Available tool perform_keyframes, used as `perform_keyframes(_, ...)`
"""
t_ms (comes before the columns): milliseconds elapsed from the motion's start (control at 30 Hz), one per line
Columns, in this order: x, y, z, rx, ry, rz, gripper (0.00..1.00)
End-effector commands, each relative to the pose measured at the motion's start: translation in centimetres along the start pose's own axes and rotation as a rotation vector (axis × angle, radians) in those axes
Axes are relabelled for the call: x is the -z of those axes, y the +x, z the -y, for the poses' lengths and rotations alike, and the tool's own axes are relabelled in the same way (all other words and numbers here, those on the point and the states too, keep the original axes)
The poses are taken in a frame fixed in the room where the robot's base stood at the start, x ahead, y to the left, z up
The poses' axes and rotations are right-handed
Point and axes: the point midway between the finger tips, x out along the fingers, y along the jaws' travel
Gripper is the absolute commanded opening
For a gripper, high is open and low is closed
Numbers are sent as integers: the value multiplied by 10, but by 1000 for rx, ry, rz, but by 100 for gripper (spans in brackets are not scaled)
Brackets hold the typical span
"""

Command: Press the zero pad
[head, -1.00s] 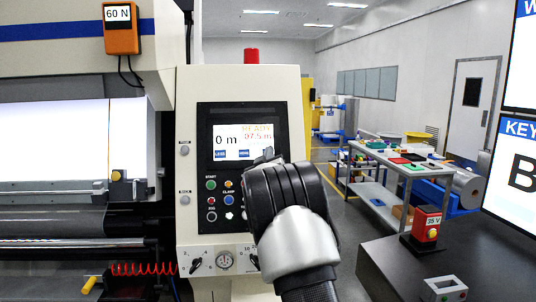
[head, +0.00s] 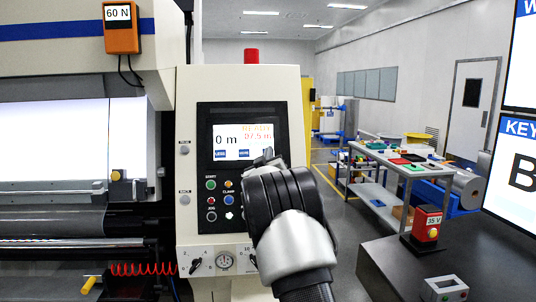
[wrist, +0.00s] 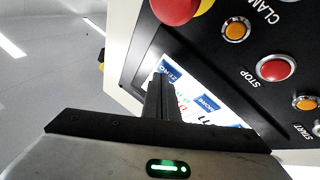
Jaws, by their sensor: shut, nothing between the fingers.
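The panel screen (head: 235,137) is lit on the cream console and shows "0 m", a READY line and blue pads along its bottom edge. In the wrist view the blue zero pad (wrist: 173,71) lies at the upper-left end of the pad row, just beside my fingertips. In the head view it seems hidden behind my gripper (head: 267,154). My gripper also shows in the wrist view (wrist: 160,78), its fingers shut and empty, pointing at the screen. I cannot tell whether the tips touch the screen.
Below the screen are several push buttons, among them the green start button (head: 211,184) and the red stop button (wrist: 274,68). A red emergency button (wrist: 176,8) with a yellow collar is close by in the wrist view. A dark table (head: 400,275) stands at the right.

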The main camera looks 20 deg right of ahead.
Motion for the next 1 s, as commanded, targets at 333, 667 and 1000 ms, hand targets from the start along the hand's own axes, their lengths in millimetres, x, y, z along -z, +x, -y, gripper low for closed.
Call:
perform_keyframes(333,-1,3,1,-1,0,-1,0)
perform_keyframes(667,-1,1,1,0,0,0,0)
perform_keyframes(1000,5,-10,-5,0,0,0,0)
